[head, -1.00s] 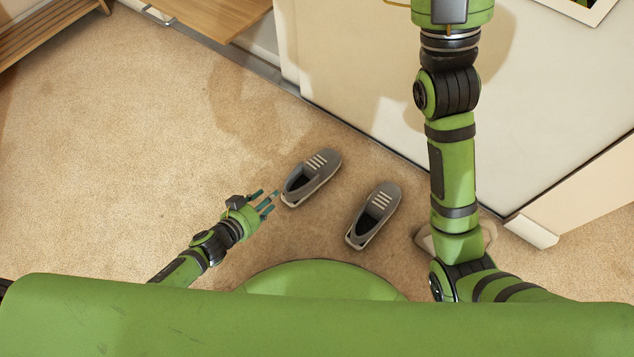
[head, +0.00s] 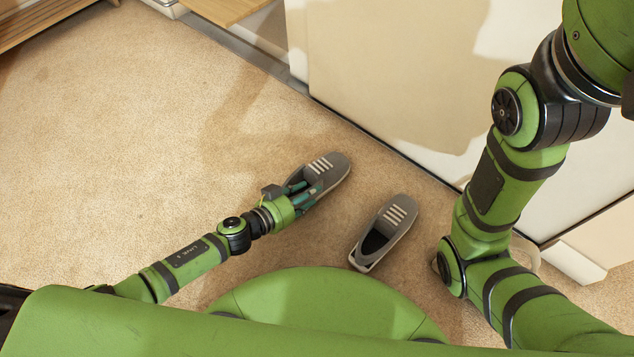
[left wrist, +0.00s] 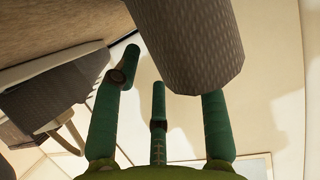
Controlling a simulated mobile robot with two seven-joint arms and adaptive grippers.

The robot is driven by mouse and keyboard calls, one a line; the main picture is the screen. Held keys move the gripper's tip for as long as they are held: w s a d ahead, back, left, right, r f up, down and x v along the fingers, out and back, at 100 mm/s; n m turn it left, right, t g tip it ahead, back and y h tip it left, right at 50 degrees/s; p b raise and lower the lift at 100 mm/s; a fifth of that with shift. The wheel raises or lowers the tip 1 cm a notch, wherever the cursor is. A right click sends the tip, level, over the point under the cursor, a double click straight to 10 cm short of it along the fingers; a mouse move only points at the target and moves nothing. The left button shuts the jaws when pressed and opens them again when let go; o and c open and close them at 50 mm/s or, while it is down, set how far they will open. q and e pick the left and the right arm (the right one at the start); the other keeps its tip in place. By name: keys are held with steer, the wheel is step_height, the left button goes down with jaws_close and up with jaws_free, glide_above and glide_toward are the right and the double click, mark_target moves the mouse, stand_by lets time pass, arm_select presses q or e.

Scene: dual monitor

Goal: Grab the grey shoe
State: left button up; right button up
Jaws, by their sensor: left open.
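Two grey shoes with pale stripes lie on the carpet in the head view. My left gripper (head: 306,187) is at the open heel end of the left shoe (head: 333,168), overlapping its opening, with its fingers spread. In the left wrist view, a large grey woven part of a shoe (left wrist: 188,45) is close above the green fingers (left wrist: 165,90), between the middle and right ones. Whether the fingers touch it is unclear. The right shoe (head: 386,230) lies apart, to the lower right. My right arm runs up the right side, its gripper out of frame.
A pale wall or cabinet front (head: 400,80) stands just behind the shoes. A wooden bench (head: 45,20) is at the upper left. The carpet (head: 130,130) on the left is clear. My green base fills the bottom.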

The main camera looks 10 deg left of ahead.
arm_select(q)
steer(key=shift+x, duration=1.05)
jaws_close()
steer(key=shift+r, duration=0.1)
